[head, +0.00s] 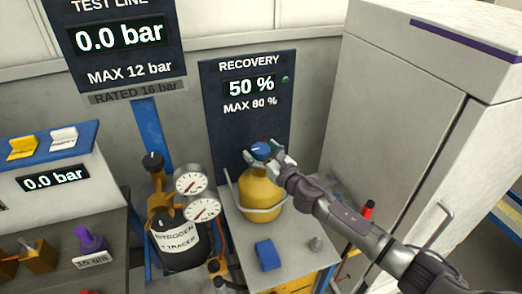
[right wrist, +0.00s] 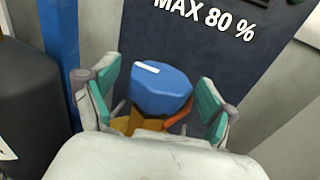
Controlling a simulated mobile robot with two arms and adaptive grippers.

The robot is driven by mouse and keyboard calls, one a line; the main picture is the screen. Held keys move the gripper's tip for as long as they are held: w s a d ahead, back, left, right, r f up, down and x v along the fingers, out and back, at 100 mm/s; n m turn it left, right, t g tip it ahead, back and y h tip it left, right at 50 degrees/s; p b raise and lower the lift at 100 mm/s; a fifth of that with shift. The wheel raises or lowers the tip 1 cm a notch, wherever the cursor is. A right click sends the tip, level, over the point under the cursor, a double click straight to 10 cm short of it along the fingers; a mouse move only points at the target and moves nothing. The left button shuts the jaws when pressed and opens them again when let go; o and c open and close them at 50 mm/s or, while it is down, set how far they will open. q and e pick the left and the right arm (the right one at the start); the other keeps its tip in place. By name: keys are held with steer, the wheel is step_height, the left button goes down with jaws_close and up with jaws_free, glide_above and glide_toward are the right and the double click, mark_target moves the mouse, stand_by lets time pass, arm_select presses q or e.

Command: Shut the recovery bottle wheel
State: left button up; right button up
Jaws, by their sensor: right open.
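The recovery bottle (head: 260,190) is yellow and stands on a small grey-topped stand below the recovery panel. Its blue wheel (head: 261,148) sits on top. In the right wrist view the blue wheel (right wrist: 160,88) has a white mark at its upper left. My right gripper (head: 264,157) is at the wheel, coming from the right. In the right wrist view its two green-padded fingers (right wrist: 158,98) stand open on either side of the wheel, with gaps to both sides. The bottle's body is mostly hidden in that view. My left gripper is not in view.
The recovery panel (head: 248,110) reads 50 % and stands behind the bottle. A nitrogen tracer bottle (head: 178,243) with two gauges is to the left. A blue block (head: 267,255) lies on the stand's front. A tall white cabinet (head: 400,110) stands to the right.

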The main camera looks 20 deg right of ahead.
steer(key=shift+c, duration=0.3)
steer(key=c, duration=1.1)
